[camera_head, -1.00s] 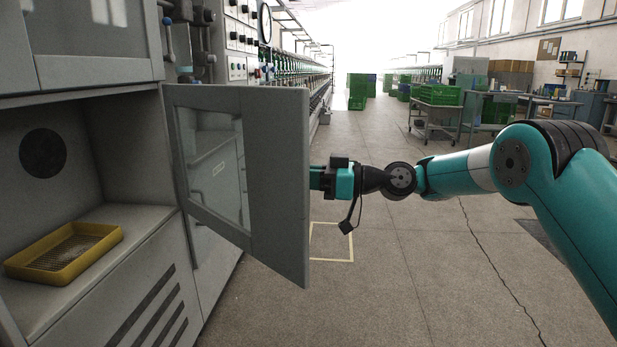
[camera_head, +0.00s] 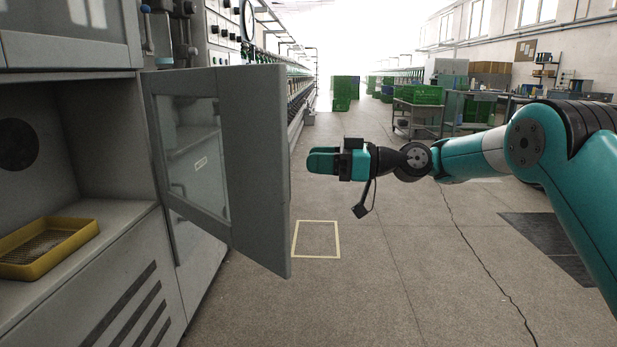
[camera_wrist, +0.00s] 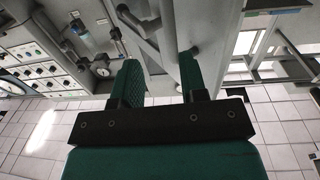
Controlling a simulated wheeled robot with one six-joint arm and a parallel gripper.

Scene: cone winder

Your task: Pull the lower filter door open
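The lower filter door (camera_head: 258,165), a grey framed panel with a window, stands swung out from the cabinet. The compartment behind it is uncovered, with a yellow mesh tray (camera_head: 48,250) on its floor. My gripper (camera_head: 312,161) is just right of the door's free edge, with a small gap between them in the head view. In the wrist view my gripper (camera_wrist: 157,65) has its two green fingers spread, with nothing held between them. A grey bar (camera_wrist: 138,22) and a grey panel lie beyond the fingertips.
The cabinet's upper door (camera_head: 70,35) is above the compartment. A square of pale tape (camera_head: 317,239) marks the floor right of the door. The aisle floor is clear; green crates (camera_head: 415,95) on a trolley stand farther back.

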